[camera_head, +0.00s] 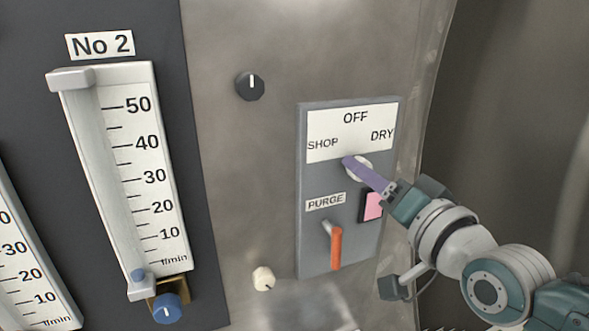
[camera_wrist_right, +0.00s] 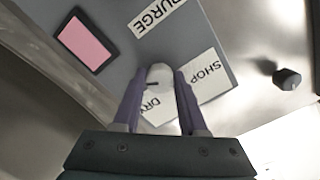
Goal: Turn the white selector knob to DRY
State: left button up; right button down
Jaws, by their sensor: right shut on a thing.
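The white selector knob (camera_head: 359,168) sits on a grey panel (camera_head: 313,256) below a white label plate (camera_head: 350,143) that reads SHOP, OFF and DRY. My right gripper (camera_head: 352,164) reaches it from the lower right. In the right wrist view the knob (camera_wrist_right: 159,80) is between the two purple fingers of my right gripper (camera_wrist_right: 159,84), which are shut on it. A dark mark shows on the knob's face there. The fingers hide part of the knob in the head view, so I cannot tell its exact setting. My left gripper is not in view.
Below the knob are an orange lever (camera_head: 335,247) under a PURGE label (camera_head: 325,202) and a pink square (camera_head: 373,206) close to my right gripper. A black knob (camera_head: 250,86), a cream knob (camera_head: 263,278) and a flowmeter with a blue knob (camera_head: 167,308) lie left.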

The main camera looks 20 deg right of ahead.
jog(key=shift+c, duration=2.2)
grip_release()
jog(key=s+b, duration=0.1)
jog(key=s, duration=0.9)
jog(key=shift+d+b, duration=0.3)
jog(key=shift+d, duration=0.1)
